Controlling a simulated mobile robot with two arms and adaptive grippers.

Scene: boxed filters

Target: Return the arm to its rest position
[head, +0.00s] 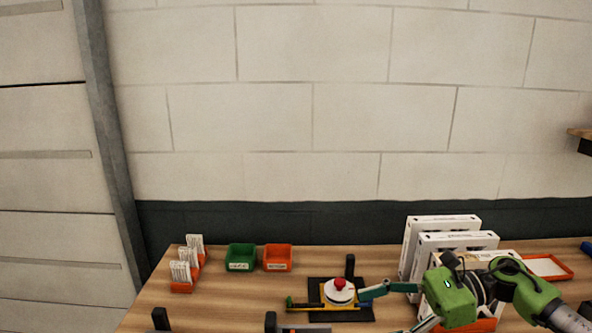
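My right arm comes in from the right. Its green gripper (388,311) points left, with one teal finger reaching toward a device with a white round top and red knob (340,290). The other finger runs down toward the bottom edge, so the fingers are spread and nothing shows between them. I cannot tell whether the upper fingertip touches the device. My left gripper is not in view.
White boxed filters (437,228) stand upright behind my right gripper, partly hidden by it. A green bin (240,257), an orange bin (277,257) and an orange rack of white packets (182,286) stand at the left. A red-orange tray (571,272) lies at the far right.

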